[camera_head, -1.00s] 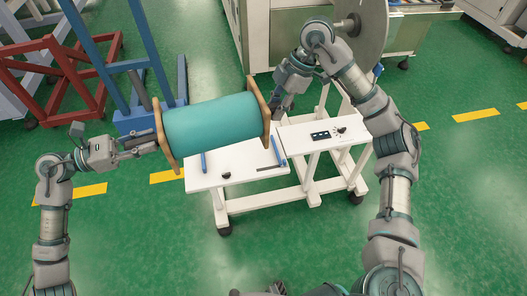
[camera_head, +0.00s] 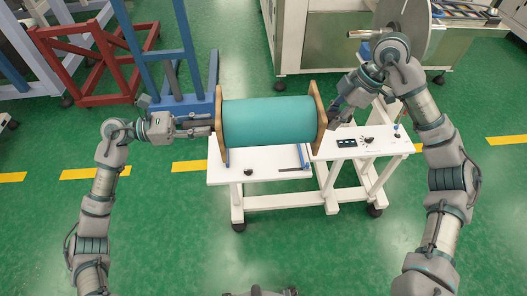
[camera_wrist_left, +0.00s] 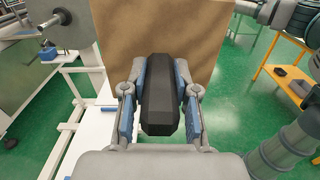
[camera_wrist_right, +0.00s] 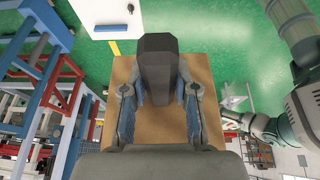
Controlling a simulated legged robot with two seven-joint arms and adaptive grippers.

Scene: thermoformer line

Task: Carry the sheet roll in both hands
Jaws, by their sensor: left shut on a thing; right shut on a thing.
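The sheet roll (camera_head: 268,120) is a teal cylinder with a square brown plate at each end. It hangs roughly level in front of and above a white cart (camera_head: 255,174) in the head view. My left gripper (camera_head: 210,126) is shut on the dark stub (camera_wrist_left: 157,95) at the roll's left end. My right gripper (camera_head: 333,112) is shut on the dark stub (camera_wrist_right: 157,65) at its right end. The brown end plates also show in the left wrist view (camera_wrist_left: 125,45) and right wrist view (camera_wrist_right: 170,125). I cannot tell whether the roll touches the cart's blue posts.
The cart has blue posts (camera_head: 304,156) and a side panel (camera_head: 378,142) with knobs. A blue frame (camera_head: 178,103) and a red frame (camera_head: 75,65) stand at the back left. A large machine (camera_head: 320,55) stands behind. The green floor in front is clear.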

